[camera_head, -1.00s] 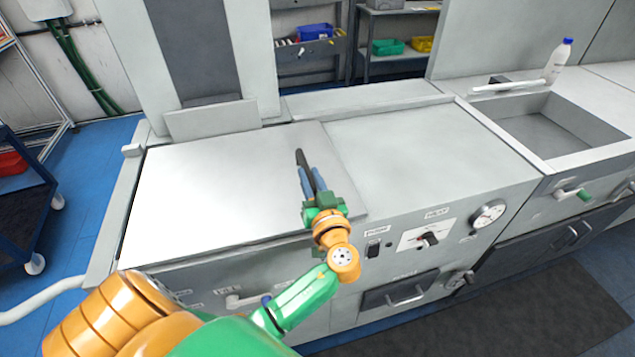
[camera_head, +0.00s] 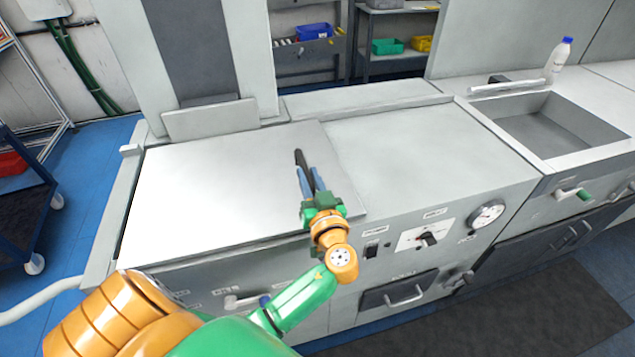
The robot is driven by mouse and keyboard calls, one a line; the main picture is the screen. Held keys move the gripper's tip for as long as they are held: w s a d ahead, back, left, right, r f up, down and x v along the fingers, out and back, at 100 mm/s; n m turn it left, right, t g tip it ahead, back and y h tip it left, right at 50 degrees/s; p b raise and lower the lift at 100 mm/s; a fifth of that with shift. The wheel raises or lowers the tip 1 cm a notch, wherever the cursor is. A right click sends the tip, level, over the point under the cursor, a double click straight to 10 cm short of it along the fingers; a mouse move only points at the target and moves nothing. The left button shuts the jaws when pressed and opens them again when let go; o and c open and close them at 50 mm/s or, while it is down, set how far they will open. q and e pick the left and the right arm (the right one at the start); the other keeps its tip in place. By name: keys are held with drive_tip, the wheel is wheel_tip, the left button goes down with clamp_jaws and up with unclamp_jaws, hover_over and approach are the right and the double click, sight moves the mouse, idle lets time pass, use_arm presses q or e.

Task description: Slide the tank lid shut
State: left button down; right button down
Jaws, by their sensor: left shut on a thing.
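The tank lid (camera_head: 220,200) is a flat grey-white panel lying on top of the left part of the machine. A thin dark gap shows along its left edge. A dark upright handle (camera_head: 300,159) stands near the lid's right side. My left gripper (camera_head: 306,174) is shut on this handle, with its blue fingers on either side of it. The handle's lower part is hidden by the gripper. My right gripper is not in view.
A light grey worktop (camera_head: 420,150) lies right of the lid. An open sink-like basin (camera_head: 550,130) is further right, with a white bottle (camera_head: 559,62) behind it. A small upright plate (camera_head: 210,119) stands behind the lid. Knobs and a gauge (camera_head: 486,215) are on the front.

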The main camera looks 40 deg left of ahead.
sight(281, 198)
use_arm(q)
drive_tip(key=s+a, duration=0.4)
drive_tip(key=shift+s+r+b, duration=0.15)
drive_tip(key=shift+s+b, duration=0.05)
drive_tip(key=shift+b, duration=0.15)
drive_tip(key=shift+w+r, duration=0.1)
drive_tip(key=shift+w, duration=0.05)
drive_tip(key=c, duration=0.8)
unclamp_jaws()
drive_tip(key=shift+a, duration=0.15)
drive_tip(key=shift+c, duration=0.2)
drive_tip(key=shift+o, duration=0.4)
drive_tip(key=shift+s+a, duration=0.4)
drive_tip(key=shift+s, duration=0.05)
drive_tip(key=shift+w+d+f, duration=0.1)
drive_tip(key=shift+w+f, duration=0.05)
drive_tip(key=shift+f, duration=0.05)
